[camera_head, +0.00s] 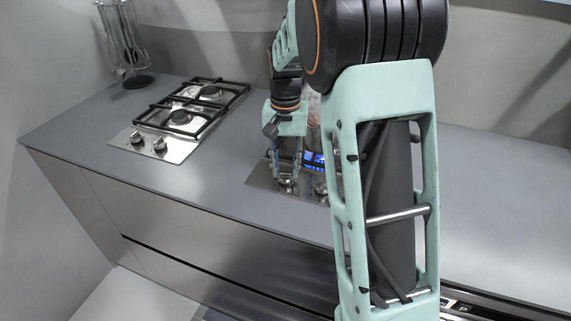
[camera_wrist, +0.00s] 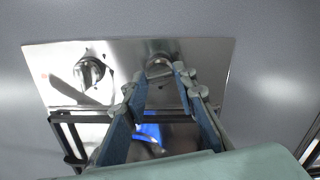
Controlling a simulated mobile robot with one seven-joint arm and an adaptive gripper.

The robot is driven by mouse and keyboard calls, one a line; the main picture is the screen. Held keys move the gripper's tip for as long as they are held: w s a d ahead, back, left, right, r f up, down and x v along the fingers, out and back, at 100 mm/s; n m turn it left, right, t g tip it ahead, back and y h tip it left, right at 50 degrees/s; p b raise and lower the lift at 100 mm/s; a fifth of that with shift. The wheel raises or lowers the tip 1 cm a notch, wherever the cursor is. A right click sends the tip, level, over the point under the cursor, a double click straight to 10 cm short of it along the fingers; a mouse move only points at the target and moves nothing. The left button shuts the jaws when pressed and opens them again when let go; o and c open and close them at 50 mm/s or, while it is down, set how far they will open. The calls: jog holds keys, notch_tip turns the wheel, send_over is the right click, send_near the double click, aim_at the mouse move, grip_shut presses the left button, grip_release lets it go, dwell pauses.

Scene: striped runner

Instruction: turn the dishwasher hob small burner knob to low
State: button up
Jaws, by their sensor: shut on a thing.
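The hob (camera_head: 262,177) is a steel plate set in the worktop, mostly hidden behind my arm; its plate (camera_wrist: 210,50) also shows in the wrist view. My gripper (camera_head: 287,181) reaches down to its front edge. In the wrist view my gripper (camera_wrist: 160,77) has its fingertips at either side of a round metal knob (camera_wrist: 158,63) and is shut on it. A second knob (camera_wrist: 90,71) stands free to the left there; it shows right of the gripper in the head view (camera_head: 320,188). A blue flame (camera_wrist: 149,131) burns between my fingers. The held knob's marking is hidden.
Another hob (camera_head: 175,146) with black grates and two knobs lies to the left. A utensil stand (camera_head: 137,81) is at the back left. A black pan support (camera_wrist: 75,135) is close to my fingers. The worktop (camera_head: 215,185) between the hobs is clear.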

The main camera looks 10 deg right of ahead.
aim_at(285, 172)
jog(key=n, duration=0.3)
jog(key=shift+n+p, duration=0.3)
jog(key=shift+p, duration=0.1)
jog(key=n, duration=0.3)
jog(key=shift+n+p, duration=0.3)
jog(key=shift+p, duration=0.1)
jog(key=n+p, duration=0.1)
jog(key=n, duration=0.3)
jog(key=shift+n, duration=0.3)
jog(key=shift+n+p, duration=0.45)
jog(key=shift+n, duration=1.15)
jog(key=o, duration=1.2)
jog(key=shift+c, duration=0.2)
jog(key=shift+r, duration=0.1)
notch_tip(285, 172, up, 12)
